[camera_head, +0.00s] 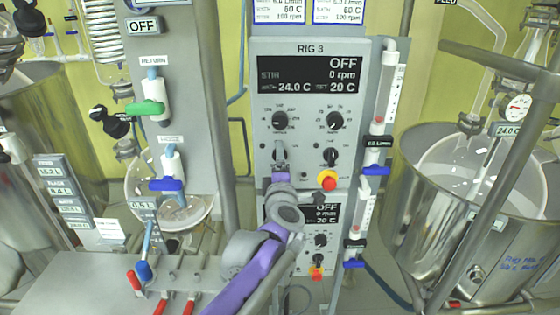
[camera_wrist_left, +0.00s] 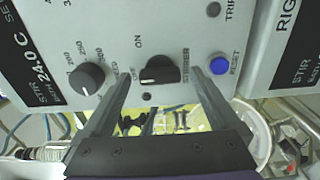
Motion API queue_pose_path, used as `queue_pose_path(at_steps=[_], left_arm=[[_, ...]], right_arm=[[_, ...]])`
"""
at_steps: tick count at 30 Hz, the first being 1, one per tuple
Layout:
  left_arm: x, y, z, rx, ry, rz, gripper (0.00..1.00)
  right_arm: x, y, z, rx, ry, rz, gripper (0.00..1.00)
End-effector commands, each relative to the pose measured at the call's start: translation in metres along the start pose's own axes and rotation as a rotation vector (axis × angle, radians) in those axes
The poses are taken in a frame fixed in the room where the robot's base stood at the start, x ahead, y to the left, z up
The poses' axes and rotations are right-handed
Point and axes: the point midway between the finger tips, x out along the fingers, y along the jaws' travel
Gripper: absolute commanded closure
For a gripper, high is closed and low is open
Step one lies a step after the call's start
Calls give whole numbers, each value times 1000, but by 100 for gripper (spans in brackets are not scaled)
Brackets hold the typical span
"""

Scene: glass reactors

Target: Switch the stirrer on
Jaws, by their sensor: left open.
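The RIG 3 control panel (camera_head: 310,75) has a dark display reading OFF and 0 rpm. In the wrist view, the black STIRRER knob (camera_wrist_left: 162,69) has ON and OFF labels beside it. My left gripper (camera_head: 279,160) is in front of the panel's lower left and mostly covers that knob in the head view. In the wrist view, its open fingers stand on either side of the knob, apart from it. My right gripper is not in view.
In the wrist view, a speed knob (camera_wrist_left: 87,78) and a blue RESET button (camera_wrist_left: 218,65) sit close to the fingers. A red button (camera_head: 328,180) is to the right of my gripper. A second panel (camera_head: 322,212) lies below. A steel reactor vessel (camera_head: 478,245) stands at right.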

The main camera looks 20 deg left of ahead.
Motion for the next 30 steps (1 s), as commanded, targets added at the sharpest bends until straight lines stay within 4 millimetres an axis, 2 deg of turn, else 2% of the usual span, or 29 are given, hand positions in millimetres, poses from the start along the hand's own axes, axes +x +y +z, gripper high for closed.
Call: queue_pose_path(at_steps=[3, 11, 25, 30], left_arm=[[6, 0, 0, 0, 0, 0, 5], [6, 0, 0, 1, -1, 0, 5], [6, 0, 0, 1, -1, 0, 90], [6, 0, 0, 7, -1, 0, 91]], right_arm=[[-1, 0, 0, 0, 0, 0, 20], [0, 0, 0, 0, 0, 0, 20], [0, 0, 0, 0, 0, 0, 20], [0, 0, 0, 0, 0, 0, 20]])
